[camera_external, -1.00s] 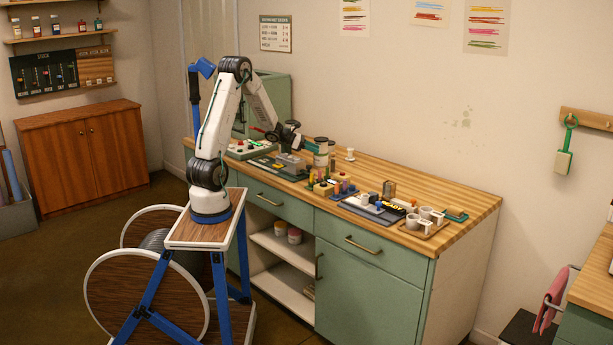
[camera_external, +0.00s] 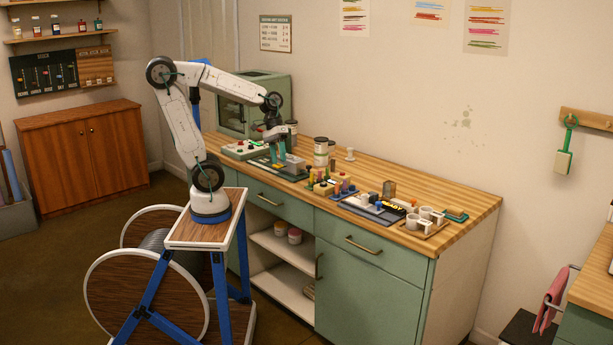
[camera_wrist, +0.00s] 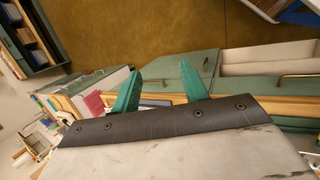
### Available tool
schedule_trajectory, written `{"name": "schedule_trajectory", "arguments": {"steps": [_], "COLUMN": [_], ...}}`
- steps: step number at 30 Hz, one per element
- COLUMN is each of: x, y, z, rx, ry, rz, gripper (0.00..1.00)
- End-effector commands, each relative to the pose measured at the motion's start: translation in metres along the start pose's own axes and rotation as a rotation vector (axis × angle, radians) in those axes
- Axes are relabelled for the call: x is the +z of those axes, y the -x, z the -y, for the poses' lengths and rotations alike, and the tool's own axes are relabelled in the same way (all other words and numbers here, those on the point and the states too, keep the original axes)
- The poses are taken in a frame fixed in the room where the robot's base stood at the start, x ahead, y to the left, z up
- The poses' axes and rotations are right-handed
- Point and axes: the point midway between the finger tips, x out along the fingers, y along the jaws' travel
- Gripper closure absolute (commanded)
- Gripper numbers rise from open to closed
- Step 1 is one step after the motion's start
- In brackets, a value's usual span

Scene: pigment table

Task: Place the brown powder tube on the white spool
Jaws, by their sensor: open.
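My gripper (camera_external: 278,152) is over the left part of the wooden counter, its teal fingers pointing down beside a grey block. In the wrist view its two fingers (camera_wrist: 160,88) stand apart with nothing seen between them. I cannot pick out the brown powder tube for certain; several small coloured tubes and blocks stand in the middle of the counter, too small to tell apart.
A grey block (camera_external: 295,165) is close to the gripper. Tall jars (camera_external: 321,149) stand to its right. A panel with buttons (camera_external: 245,149) and a green cabinet (camera_external: 268,98) are at the left. White cups (camera_external: 426,212) are at the right. The back right counter is clear.

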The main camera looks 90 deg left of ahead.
Motion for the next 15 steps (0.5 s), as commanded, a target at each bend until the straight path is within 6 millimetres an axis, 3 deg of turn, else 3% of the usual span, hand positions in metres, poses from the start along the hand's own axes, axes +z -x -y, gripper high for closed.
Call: {"name": "schedule_trajectory", "arguments": {"steps": [1,3,6,10,15], "x": [0.025,0.047,0.065,0.074,0.076], "y": [0.002,0.004,0.01,0.016,0.019], "z": [0.007,0.022,0.042,0.058,0.065], "rx": [-0.077,-0.181,-0.301,-0.397,-0.435], "ry": [-0.153,-0.331,-0.529,-0.68,-0.733], "rz": [-0.016,-0.037,-0.067,-0.096,-0.107], "gripper": [0.56,0.56,0.56,0.53,0.5]}}
